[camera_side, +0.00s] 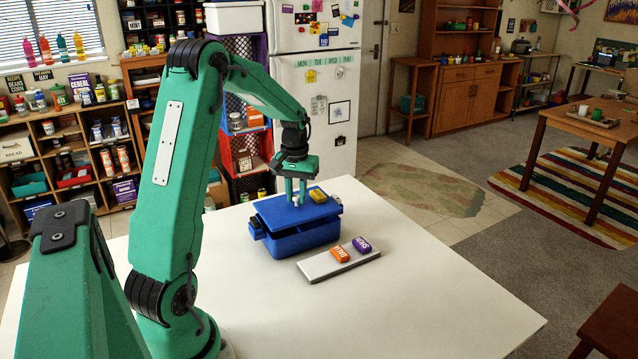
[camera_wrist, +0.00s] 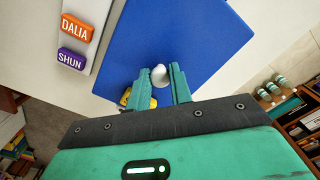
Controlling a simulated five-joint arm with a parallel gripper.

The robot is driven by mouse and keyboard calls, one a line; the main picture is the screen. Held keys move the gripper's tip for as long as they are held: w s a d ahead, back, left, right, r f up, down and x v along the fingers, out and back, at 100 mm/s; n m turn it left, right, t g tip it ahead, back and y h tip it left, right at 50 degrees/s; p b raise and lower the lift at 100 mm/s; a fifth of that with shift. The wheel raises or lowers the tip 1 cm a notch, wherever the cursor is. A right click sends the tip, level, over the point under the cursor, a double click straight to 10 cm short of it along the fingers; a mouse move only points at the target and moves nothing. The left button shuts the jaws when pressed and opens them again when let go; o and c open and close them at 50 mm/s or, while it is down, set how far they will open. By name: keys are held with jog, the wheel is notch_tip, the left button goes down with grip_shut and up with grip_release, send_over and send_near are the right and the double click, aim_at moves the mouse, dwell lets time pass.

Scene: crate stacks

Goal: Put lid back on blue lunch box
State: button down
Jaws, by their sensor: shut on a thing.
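The blue lunch box (camera_side: 296,242) stands on the white table. Its flat blue lid (camera_side: 272,213) is over its top and also fills the middle of the wrist view (camera_wrist: 195,40). My gripper (camera_side: 296,200) points down at the lid and is shut on its white knob (camera_wrist: 159,76). The lid looks roughly level, right above the box rim.
A pale tray (camera_side: 318,265) in front of the box bears an orange block marked DALIA (camera_side: 340,253) and a purple block marked SHUN (camera_side: 361,245). The table (camera_side: 430,300) is clear to the right and in front. Shelves and a fridge (camera_side: 325,100) stand behind.

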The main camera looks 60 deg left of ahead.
jog(key=shift+f, duration=1.15)
dwell(2.1)
jog(key=c, duration=0.7)
grip_release()
jog(key=shift+r, duration=0.15)
jog(key=shift+r, duration=3.35)
grip_shut()
